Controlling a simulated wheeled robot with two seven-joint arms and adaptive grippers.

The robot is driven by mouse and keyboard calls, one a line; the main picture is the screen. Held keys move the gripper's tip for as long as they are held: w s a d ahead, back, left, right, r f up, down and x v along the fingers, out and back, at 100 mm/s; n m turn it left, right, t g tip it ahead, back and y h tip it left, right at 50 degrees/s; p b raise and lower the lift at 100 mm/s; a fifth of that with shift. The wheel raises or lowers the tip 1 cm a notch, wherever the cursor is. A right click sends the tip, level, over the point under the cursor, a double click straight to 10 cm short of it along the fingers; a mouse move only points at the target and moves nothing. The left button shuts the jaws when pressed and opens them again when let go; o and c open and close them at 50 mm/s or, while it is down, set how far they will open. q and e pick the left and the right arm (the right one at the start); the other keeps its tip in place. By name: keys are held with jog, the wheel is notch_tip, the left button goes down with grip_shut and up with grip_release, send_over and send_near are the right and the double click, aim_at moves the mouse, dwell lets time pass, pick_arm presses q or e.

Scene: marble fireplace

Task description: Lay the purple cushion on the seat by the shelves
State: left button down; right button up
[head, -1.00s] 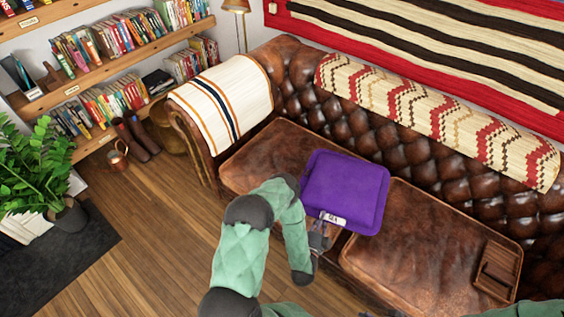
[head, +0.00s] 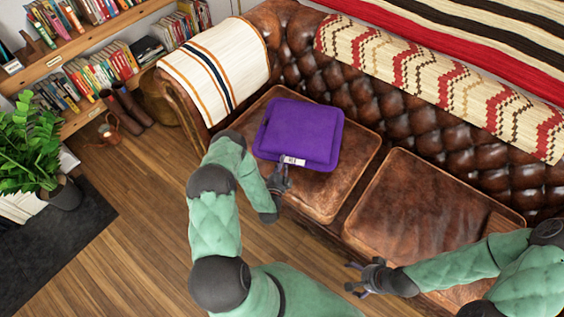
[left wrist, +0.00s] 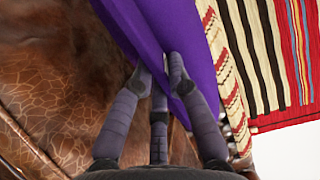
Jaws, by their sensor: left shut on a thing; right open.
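The purple cushion (head: 302,130) is over the left seat (head: 335,183) of the brown leather sofa, the seat nearer the bookshelves. My left gripper (head: 283,172) is shut on the cushion's near edge, by a small white label. In the left wrist view the fingers (left wrist: 163,75) pinch the purple cushion (left wrist: 190,35), with brown leather to its left. Whether the cushion touches the seat or hovers just above it, I cannot tell. My right gripper (head: 358,280) is open and empty, in front of the right seat (head: 425,215).
The bookshelves (head: 75,55) stand at the far left, past a striped white throw (head: 215,65) on the sofa arm. A patterned cover (head: 440,80) lies along the backrest. A potted plant (head: 30,150) stands at the left. The wooden floor (head: 140,210) in front is clear.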

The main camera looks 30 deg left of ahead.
pick_arm(q)
jog(key=w+a+f+b, duration=0.1)
jog(key=f, duration=0.1)
jog(key=w+a+f+b, duration=0.1)
jog(key=w+f, duration=0.1)
jog(key=w+a+f+b, duration=0.1)
jog(key=w+a+f, duration=0.1)
jog(key=shift+f+b, duration=0.2)
jog(key=shift+b, duration=0.2)
notch_tip(320, 180, down, 3)
jog(key=shift+w+f+b, duration=0.15)
jog(key=shift+b, duration=0.6)
jog(key=c, duration=1.6)
grip_release()
jog(key=shift+f, duration=0.15)
jog(key=o, duration=0.4)
jog(key=shift+r, duration=0.2)
